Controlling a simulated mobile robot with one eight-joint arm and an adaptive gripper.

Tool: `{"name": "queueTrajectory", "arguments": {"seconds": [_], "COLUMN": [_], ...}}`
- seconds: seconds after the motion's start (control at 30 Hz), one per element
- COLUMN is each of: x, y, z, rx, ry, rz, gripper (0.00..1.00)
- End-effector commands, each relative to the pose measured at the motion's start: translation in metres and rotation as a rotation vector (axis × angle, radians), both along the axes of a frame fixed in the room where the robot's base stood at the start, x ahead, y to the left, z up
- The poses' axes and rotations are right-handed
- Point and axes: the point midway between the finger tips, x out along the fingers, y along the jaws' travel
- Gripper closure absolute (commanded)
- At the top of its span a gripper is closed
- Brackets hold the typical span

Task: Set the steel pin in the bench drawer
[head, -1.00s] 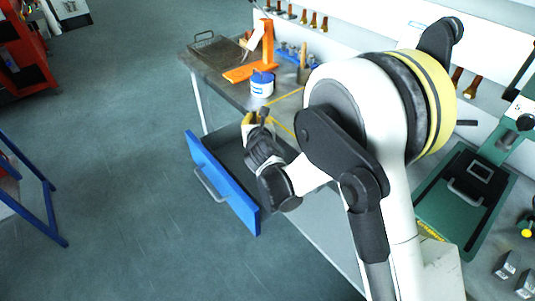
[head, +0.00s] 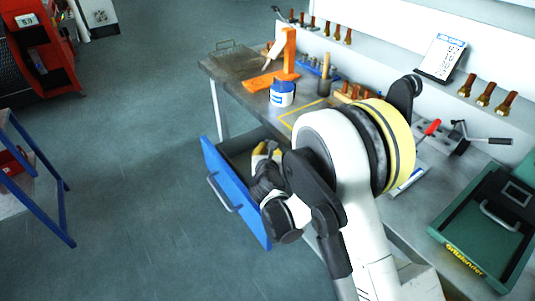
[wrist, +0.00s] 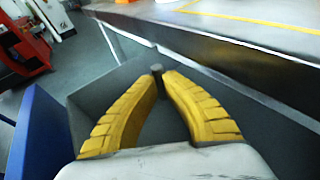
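The bench drawer (head: 236,190) is pulled open, with a blue front and a dark grey inside. In the wrist view its grey wall (wrist: 100,92) and blue front (wrist: 42,135) surround my yellow fingers. My gripper (head: 268,148) is over the drawer opening, low, near the bench side. Its fingertips (wrist: 157,78) come together on a small dark grey round end, which looks like the steel pin (wrist: 156,68). Most of the pin is hidden by the fingers. I cannot tell whether it touches the drawer floor.
The bench top edge (wrist: 235,55) overhangs close beside the gripper. On the bench stand a blue-and-white tin (head: 282,93), an orange stand (head: 289,55) and a green machine base (head: 470,225). A blue-framed cart (head: 35,190) is at left; the floor between is clear.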

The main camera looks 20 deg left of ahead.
Motion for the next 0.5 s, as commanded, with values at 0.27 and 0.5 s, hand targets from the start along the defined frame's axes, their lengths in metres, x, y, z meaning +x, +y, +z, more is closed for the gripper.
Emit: {"name": "queueTrajectory", "arguments": {"seconds": [0.27,0.5], "x": [0.0001,0.0001], "y": [0.0000,0.0001], "z": [-0.0100,-0.0158], "rx": [0.000,0.000], "ry": [0.000,0.000], "rz": [0.000,0.000], "gripper": [1.00,1.00]}}
